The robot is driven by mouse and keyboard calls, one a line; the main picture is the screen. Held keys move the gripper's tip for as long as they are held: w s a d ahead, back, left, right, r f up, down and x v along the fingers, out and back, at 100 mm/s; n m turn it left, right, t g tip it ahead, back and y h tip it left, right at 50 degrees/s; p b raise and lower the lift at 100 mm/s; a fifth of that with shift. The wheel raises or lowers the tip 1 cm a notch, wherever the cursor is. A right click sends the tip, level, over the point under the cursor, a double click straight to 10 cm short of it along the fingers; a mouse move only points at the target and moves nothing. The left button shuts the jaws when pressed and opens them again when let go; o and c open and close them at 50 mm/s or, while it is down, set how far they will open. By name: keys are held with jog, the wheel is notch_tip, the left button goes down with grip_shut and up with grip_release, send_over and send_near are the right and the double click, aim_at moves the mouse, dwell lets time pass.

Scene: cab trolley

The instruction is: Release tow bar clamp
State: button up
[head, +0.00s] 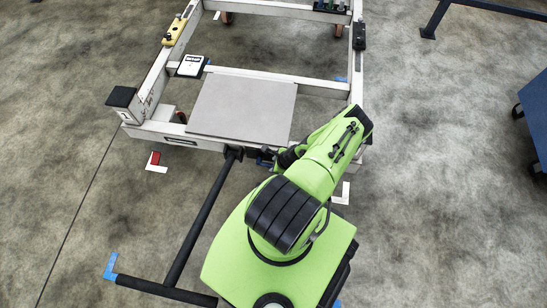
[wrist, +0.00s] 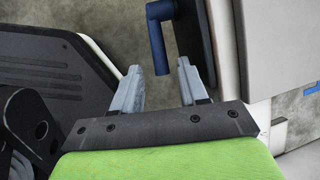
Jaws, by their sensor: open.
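A blue L-shaped lever (wrist: 156,40) shows at the top of the wrist view, joined to a dark block (wrist: 196,30). Its free end points down toward the gap between my fingertips. My gripper (wrist: 158,68) is open, one grey finger on each side of that end; I cannot tell whether either touches it. In the head view the black tow bar (head: 203,215) runs from the trolley's (head: 180,138) front beam down to a crossbar. A small blue part (head: 265,162) shows beside its upper end. My arm hides my gripper in the head view.
A grey panel (head: 241,108) lies on the trolley frame, with a small white device (head: 191,66) behind it. A blue cart (head: 535,125) stands at the right edge. The floor to the left is clear.

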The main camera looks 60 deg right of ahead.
jog(key=shift+b+x, duration=0.3)
jog(key=shift+x, duration=0.9)
jog(key=shift+r, duration=0.1)
grip_shut()
